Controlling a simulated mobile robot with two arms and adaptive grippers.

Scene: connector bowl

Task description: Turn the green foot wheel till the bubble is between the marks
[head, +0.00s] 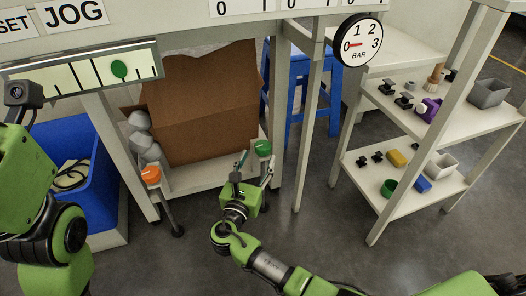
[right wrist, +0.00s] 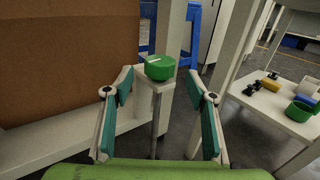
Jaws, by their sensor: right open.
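The green foot wheel (head: 263,147) sits on top of a leg at the right front corner of the bench's lower frame. In the right wrist view the green wheel (right wrist: 160,68), with a pale line on its top, shows centred beyond the fingertips. My right gripper (head: 254,169) is open and empty, just short of the wheel, with its fingers apart on either side of its line. The level gauge (head: 60,84) at upper left holds a green bubble (head: 119,69), right of two long dark marks, with shorter ticks further right. My left arm shows at left; its fingers are out of view.
An orange wheel (head: 151,174) tops another leg to the left. A large cardboard box (head: 205,105) stands behind on the lower frame, beside grey lumps. A shelf (head: 405,187) with small parts stands right. A blue bin (head: 75,150) is left. A dial gauge (head: 358,40) hangs above.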

